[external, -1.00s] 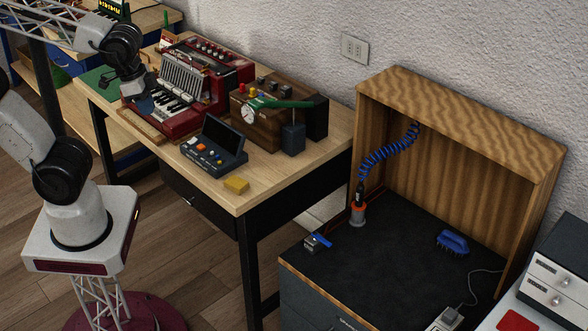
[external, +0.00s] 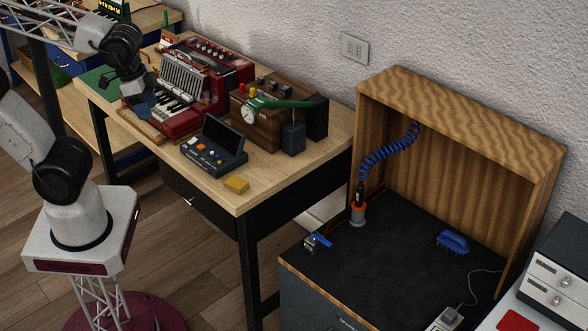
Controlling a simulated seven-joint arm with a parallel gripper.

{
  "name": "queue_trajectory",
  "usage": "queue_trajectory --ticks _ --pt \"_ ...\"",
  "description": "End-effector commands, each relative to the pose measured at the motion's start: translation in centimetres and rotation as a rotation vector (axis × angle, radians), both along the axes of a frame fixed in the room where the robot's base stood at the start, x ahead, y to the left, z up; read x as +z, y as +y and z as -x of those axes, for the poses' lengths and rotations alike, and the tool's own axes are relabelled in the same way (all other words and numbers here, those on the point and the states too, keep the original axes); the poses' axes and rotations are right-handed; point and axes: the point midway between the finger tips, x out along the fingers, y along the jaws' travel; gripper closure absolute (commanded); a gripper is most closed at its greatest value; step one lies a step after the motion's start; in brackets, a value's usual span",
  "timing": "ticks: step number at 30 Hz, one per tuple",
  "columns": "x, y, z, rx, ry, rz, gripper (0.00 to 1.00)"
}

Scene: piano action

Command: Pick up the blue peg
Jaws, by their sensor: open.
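My gripper (external: 142,102) is at the left of the workbench, in front of the red keyboard instrument (external: 185,95) and just above a light wooden strip (external: 143,127). Its jaws are open. The fingers are small and dark against the bench, and a bluish patch shows at them. I cannot tell whether this patch is finger or peg. I cannot make out the blue peg for certain; it may be hidden by the gripper or too small to see.
A wooden box with a dial (external: 265,115) and a dark console (external: 215,147) stand right of the instrument. A yellow block (external: 236,184) lies near the bench's front corner. A green mat (external: 100,78) lies at the left. Bare bench top shows around the yellow block.

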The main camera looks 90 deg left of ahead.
Motion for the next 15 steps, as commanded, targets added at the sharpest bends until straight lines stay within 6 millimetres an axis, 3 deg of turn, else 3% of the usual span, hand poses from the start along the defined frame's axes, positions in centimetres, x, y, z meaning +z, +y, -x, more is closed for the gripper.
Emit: queue_trajectory --ticks 8,15 --pt "0.8 0.0 0.0 0.000 -0.001 0.000 0.51" --pt "3.6 0.0 0.0 0.000 -0.002 0.000 0.51"
